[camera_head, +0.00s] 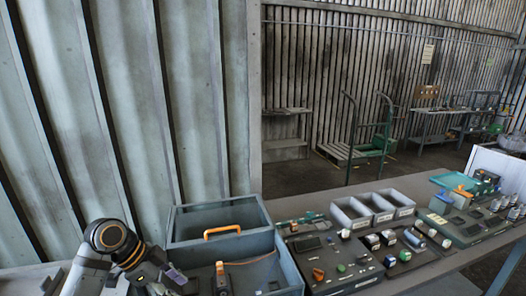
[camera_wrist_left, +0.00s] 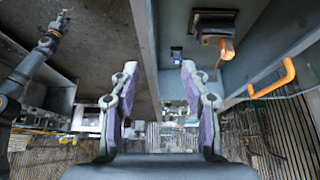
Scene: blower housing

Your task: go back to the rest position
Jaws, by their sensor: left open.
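My left gripper (camera_head: 165,284) is at the bottom left in the head view, beside the left side of an open blue-grey box. In the left wrist view my left gripper (camera_wrist_left: 158,70) has its two purple-padded fingers wide apart with nothing between them. Another dark jointed arm (camera_wrist_left: 40,52) shows at the left of that view, which looks like my right arm; its end is too small to read. The right arm does not show in the head view.
The blue-grey box (camera_head: 290,272) has an orange handle (camera_head: 222,231), which also shows in the wrist view (camera_wrist_left: 274,79). Trays of small parts (camera_head: 330,262) and grey bins (camera_head: 352,213) cover the bench to the right. A corrugated wall (camera_head: 110,110) rises behind my left arm.

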